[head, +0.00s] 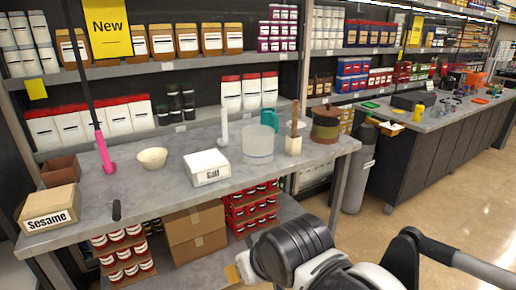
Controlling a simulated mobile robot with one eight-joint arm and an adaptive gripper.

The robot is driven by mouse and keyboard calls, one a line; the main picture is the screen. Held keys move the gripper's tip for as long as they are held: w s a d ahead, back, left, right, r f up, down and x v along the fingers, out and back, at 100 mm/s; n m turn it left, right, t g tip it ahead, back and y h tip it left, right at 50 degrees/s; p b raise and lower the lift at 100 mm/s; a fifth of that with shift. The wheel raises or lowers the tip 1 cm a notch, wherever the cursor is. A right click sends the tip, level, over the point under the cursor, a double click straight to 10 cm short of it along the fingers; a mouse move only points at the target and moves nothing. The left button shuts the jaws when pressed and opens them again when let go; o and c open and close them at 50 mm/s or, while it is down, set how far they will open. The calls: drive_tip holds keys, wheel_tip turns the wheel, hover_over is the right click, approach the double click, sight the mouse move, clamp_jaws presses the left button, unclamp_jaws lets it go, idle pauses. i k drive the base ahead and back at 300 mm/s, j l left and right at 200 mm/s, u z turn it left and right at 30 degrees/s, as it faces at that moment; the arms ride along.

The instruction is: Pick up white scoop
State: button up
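The white scoop (224,127) stands on the grey table, its narrow handle pointing up. It is between the white salt box (207,168) and the frosted clear container (258,145), towards the back of the tabletop. Its lower end is small in the picture, so the shape of its bowl is hard to tell. Black and white links of my arm show at the bottom right, in front of the table and well away from the scoop. I cannot make out my gripper in the head view.
The grey table (130,195) also holds a Sesame box (50,209), a pink utensil (106,158), a cream bowl (152,158), a teal jug (270,118), a wooden-handled tool (294,140) and a brown pot (326,123). Stocked shelves rise behind. Open floor lies right.

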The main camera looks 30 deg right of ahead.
sight(224, 142)
drive_tip(key=i+l+u, duration=0.1)
drive_tip(key=l, duration=0.25)
drive_tip(key=i+l, duration=0.3)
drive_tip(key=i+l+u, duration=0.15)
drive_tip(key=l, duration=0.25)
drive_tip(key=i+l+u, duration=0.1)
drive_tip(key=l, duration=0.25)
drive_tip(key=i+l+u, duration=0.1)
drive_tip(key=i+l, duration=0.15)
drive_tip(key=l, duration=0.15)
drive_tip(key=i+l, duration=0.15)
drive_tip(key=l, duration=0.25)
drive_tip(key=i+l+u, duration=0.15)
drive_tip(key=l, duration=0.25)
